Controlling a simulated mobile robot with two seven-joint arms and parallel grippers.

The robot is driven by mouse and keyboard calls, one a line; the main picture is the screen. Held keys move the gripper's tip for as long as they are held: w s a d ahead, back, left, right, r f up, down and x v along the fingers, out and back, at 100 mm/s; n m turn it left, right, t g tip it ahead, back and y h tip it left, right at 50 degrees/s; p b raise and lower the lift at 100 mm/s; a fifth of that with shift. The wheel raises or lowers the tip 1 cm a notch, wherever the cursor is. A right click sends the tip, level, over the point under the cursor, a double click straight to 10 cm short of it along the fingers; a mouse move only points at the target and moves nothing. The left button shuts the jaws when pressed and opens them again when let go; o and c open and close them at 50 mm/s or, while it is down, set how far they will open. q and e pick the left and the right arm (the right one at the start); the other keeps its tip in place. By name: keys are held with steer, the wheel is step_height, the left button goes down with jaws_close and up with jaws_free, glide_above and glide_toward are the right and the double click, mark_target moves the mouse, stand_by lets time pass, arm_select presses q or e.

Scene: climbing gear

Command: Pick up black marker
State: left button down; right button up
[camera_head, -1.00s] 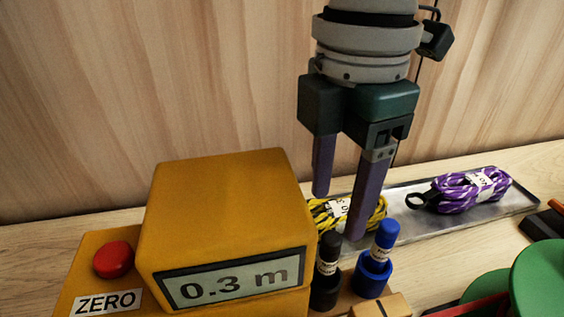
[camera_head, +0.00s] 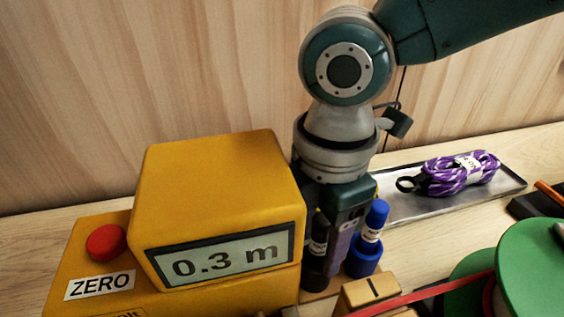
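The black marker (camera_head: 317,240) stands upright in its dark holder (camera_head: 313,282), just right of the yellow measuring device. The other finger is mostly hidden, so I cannot tell whether the fingers touch or grip the marker. My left gripper is not in view.
A blue marker (camera_head: 373,222) stands in a blue holder (camera_head: 363,258) close to the right. The yellow device (camera_head: 220,200) is close on the left. Behind right is a metal tray (camera_head: 400,213) with a purple rope (camera_head: 460,174). Green discs (camera_head: 530,270) are at front right.

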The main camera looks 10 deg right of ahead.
jaws_close()
stand_by(0.4)
